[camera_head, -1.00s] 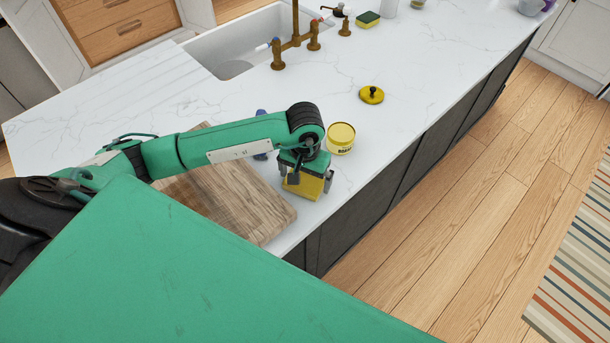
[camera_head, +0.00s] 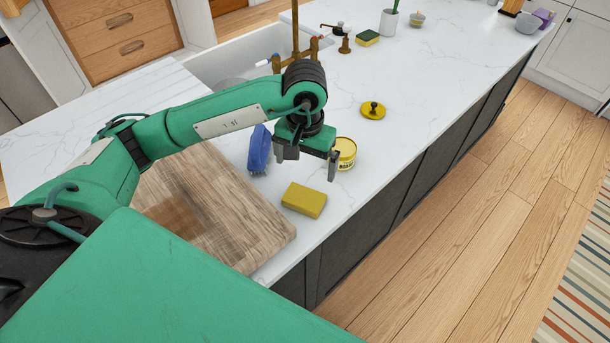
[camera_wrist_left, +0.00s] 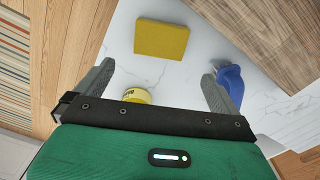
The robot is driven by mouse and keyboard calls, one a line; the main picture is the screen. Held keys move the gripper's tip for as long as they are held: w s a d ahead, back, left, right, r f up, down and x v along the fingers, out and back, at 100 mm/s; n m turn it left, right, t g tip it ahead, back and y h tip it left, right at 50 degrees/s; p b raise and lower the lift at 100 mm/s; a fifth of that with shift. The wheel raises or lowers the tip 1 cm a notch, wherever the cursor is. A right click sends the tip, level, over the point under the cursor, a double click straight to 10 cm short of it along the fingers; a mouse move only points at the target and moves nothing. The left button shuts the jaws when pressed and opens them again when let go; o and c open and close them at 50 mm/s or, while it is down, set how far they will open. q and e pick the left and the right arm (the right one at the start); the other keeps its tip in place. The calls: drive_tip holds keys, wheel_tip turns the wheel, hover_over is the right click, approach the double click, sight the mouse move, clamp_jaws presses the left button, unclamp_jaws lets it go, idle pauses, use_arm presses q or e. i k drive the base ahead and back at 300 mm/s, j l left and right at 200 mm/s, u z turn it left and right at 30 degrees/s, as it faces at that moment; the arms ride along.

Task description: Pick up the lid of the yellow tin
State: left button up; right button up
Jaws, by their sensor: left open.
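The yellow lid (camera_head: 373,110) with a dark knob lies flat on the white counter, apart from its tin. The yellow tin (camera_head: 347,153) stands on the counter near the front edge, partly hidden behind my left gripper. Part of the tin (camera_wrist_left: 136,96) also shows in the left wrist view, beside the left finger. My left gripper (camera_head: 307,163) is open and empty, pointing down above the counter. It is left of and nearer than the lid. Its fingers show in the left wrist view (camera_wrist_left: 160,88) with nothing between them. My right gripper is not in view.
A yellow sponge (camera_head: 304,200) lies on the counter below my gripper, beside a wooden board (camera_head: 205,200). A blue brush (camera_head: 259,150) lies behind the board. The sink (camera_head: 222,65) and brass tap are at the back. The counter (camera_head: 430,90) around the lid is clear.

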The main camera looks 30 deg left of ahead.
sight(371, 109)
drive_tip(key=k+l, duration=0.1)
drive_tip(key=l, duration=0.3)
drive_tip(key=k+l, duration=0.1)
drive_tip(key=l, duration=0.3)
drive_tip(key=k+l, duration=0.1)
drive_tip(key=l, duration=0.3)
